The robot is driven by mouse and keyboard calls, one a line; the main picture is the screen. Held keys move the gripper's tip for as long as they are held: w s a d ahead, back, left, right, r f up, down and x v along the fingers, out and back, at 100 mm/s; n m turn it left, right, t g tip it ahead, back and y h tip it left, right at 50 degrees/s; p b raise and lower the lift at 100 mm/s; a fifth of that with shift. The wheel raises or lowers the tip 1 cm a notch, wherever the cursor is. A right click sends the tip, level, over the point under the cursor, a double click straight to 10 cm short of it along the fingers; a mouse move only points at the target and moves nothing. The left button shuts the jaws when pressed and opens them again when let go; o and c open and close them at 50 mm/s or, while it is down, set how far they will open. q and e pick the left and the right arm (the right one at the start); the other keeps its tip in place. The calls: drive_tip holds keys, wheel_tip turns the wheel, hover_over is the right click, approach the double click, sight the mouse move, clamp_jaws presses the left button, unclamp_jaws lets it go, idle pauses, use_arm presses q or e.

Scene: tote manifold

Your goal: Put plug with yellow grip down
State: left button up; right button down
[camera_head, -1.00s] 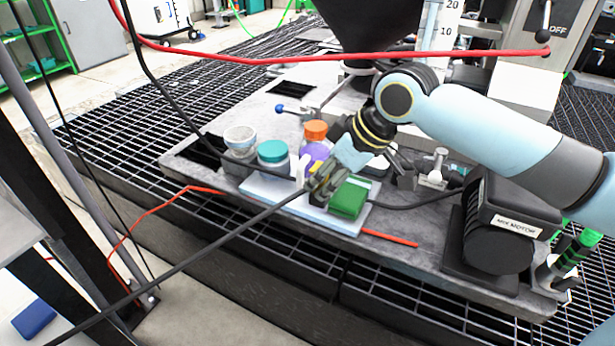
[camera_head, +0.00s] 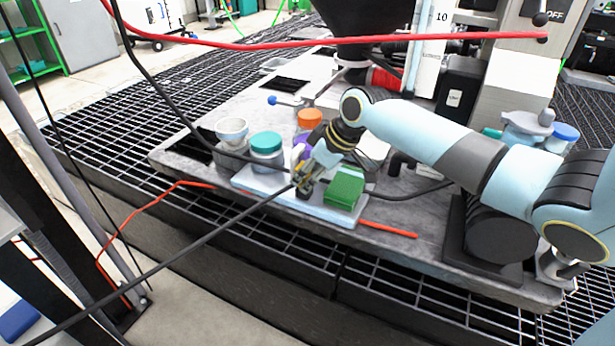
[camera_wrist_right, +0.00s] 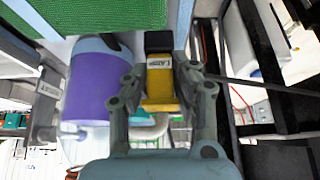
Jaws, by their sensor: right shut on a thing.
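The plug with the yellow grip (camera_wrist_right: 160,88) shows in the right wrist view, with a black end and a small label. My right gripper (camera_wrist_right: 160,75) is shut on it, one finger at each side. In the head view my right gripper (camera_head: 304,182) is over the front of the pale blue tray (camera_head: 262,188), left of the green block (camera_head: 346,189). The plug is too small there to make out clearly, and I cannot tell whether it touches the tray. My left gripper is not in view.
An orange-lidded jar (camera_head: 309,118) stands behind. A black cable (camera_head: 170,255) crosses the front, and a red hose (camera_head: 330,42) spans the top.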

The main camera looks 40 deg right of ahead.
drive_tip(key=c, duration=1.4)
unclamp_jaws()
drive_tip(key=o, duration=0.3)
